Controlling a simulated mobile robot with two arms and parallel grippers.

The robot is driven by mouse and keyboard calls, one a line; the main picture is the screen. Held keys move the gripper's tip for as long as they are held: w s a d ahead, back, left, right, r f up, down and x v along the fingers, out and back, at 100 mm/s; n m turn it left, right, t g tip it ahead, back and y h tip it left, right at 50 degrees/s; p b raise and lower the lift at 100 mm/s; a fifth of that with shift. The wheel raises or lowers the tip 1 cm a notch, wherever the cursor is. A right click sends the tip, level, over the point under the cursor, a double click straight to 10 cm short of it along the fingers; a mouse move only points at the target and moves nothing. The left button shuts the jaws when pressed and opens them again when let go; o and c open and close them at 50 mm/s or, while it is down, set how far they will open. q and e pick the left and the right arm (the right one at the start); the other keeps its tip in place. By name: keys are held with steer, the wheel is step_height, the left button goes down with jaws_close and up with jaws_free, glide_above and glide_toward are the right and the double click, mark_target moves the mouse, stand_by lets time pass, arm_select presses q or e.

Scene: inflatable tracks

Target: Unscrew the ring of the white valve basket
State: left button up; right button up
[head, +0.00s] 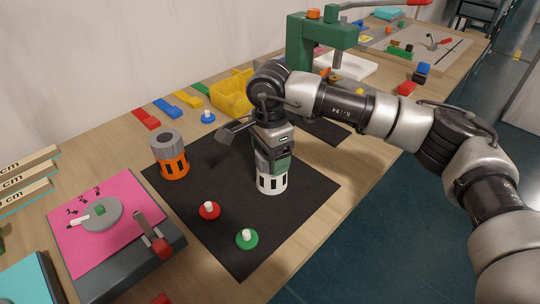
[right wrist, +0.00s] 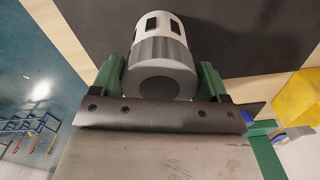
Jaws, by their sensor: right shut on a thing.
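The white valve basket (head: 271,184) stands upright on the black mat (head: 310,190), with dark slots around its wall. My right gripper (head: 275,164) points down over it and hides its top in the head view. In the right wrist view, the basket (right wrist: 158,24) carries a grey ribbed ring (right wrist: 157,52). The green fingers of my right gripper (right wrist: 160,78) lie on both sides of this ring and are shut on it. My left gripper is in neither view.
An orange basket with a grey ring (head: 173,167) stands at the mat's left. A red valve piece (head: 209,210) and a green one (head: 247,239) lie on the mat's front. A pink board (head: 120,235) is at front left, a yellow bin (head: 232,98) and green press (head: 303,45) behind.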

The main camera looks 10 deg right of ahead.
steer(key=shift+s+f+n, duration=0.1)
steer(key=shift+f+n, duration=0.2)
steer(key=shift+n, duration=0.3)
steer(key=shift+f+n+b, duration=0.1)
steer(key=shift+n+b, duration=0.4)
steer(key=shift+d+n+b, duration=0.1)
steer(key=shift+n+b, duration=0.25)
steer(key=shift+n, duration=0.65)
steer(key=shift+n+b, duration=0.45)
steer(key=shift+n, duration=0.25)
steer(key=shift+s+n, duration=0.1)
steer(key=shift+n, duration=0.7)
